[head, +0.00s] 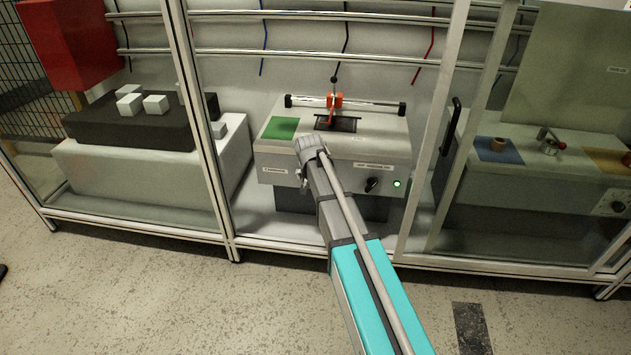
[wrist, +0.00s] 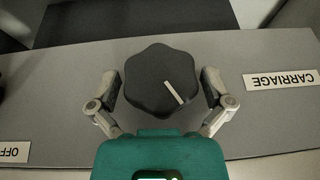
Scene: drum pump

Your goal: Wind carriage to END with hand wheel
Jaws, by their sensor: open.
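The hand wheel (wrist: 160,80) is a dark lobed knob with a white pointer line, seen in the wrist view on the grey machine front. My gripper (wrist: 162,88) is open, with one finger on each side of the wheel. A small gap seems to show at each finger. In the head view my gripper (head: 304,160) is at the front of the machine (head: 390,150), and my arm hides the wheel. A CARRIAGE label (wrist: 282,79) is beside the wheel.
A black switch knob (head: 371,185) and a lit green button (head: 397,184) are right of my arm. A green pad (head: 281,128) lies on the machine top. Frame posts (head: 203,120) stand either side of the bay. Another bench with white cubes (head: 155,104) is at left.

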